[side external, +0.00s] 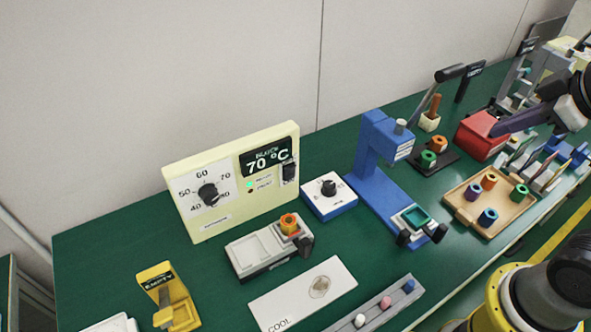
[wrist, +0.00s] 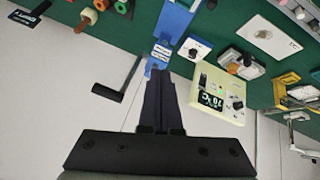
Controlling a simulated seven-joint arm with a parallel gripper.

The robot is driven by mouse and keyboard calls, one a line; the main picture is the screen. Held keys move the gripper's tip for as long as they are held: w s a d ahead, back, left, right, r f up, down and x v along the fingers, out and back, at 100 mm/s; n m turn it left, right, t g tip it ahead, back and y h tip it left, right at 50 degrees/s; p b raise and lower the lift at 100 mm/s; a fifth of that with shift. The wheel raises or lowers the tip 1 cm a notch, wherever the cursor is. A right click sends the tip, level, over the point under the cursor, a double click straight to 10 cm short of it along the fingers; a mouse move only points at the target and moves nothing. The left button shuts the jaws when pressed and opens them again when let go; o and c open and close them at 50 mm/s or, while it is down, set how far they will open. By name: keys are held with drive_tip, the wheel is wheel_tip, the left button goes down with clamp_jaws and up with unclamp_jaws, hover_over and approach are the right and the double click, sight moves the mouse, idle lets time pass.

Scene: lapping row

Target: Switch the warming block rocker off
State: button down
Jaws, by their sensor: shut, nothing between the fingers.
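The cream control panel (side external: 217,225) stands against the wall side of the green bench, with a temperature dial (side external: 208,194) and a black display (side external: 265,157) reading 70 °C. A small green light (side external: 250,184) is lit below the display. A dark rocker (side external: 289,172) sits at the panel's right edge; its tilt is too small to tell. The panel shows upside down in the wrist view (wrist: 222,112). My gripper (side external: 495,130) is at the far right, well apart from the panel. Its dark fingers are together and empty in the wrist view (wrist: 159,72).
A grey block (side external: 262,252) holding an orange ring stands before the panel. A small white dial box (side external: 328,198) and tall blue stand (side external: 375,150) are to its right. A white COOL plate (side external: 290,295) lies in front. A red box (side external: 480,138) is near my gripper.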

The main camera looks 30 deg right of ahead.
sight(290, 173)
drive_tip(key=w+a+f+n, duration=0.1)
drive_tip(key=w+a+n, duration=0.35)
drive_tip(key=w, duration=0.35)
drive_tip(key=w+a+n, duration=0.4)
drive_tip(key=w+n, duration=0.1)
drive_tip(key=w, duration=0.3)
drive_tip(key=w+a+f+n+g, duration=0.2)
drive_tip(key=a+f+n, duration=0.3)
drive_tip(key=a+f, duration=0.7)
drive_tip(key=shift+a+y, duration=0.4)
drive_tip(key=shift+a, duration=0.65)
drive_tip(key=shift+w, duration=0.1)
drive_tip(key=shift+w+f, duration=4.1)
drive_tip(key=shift+f, duration=0.15)
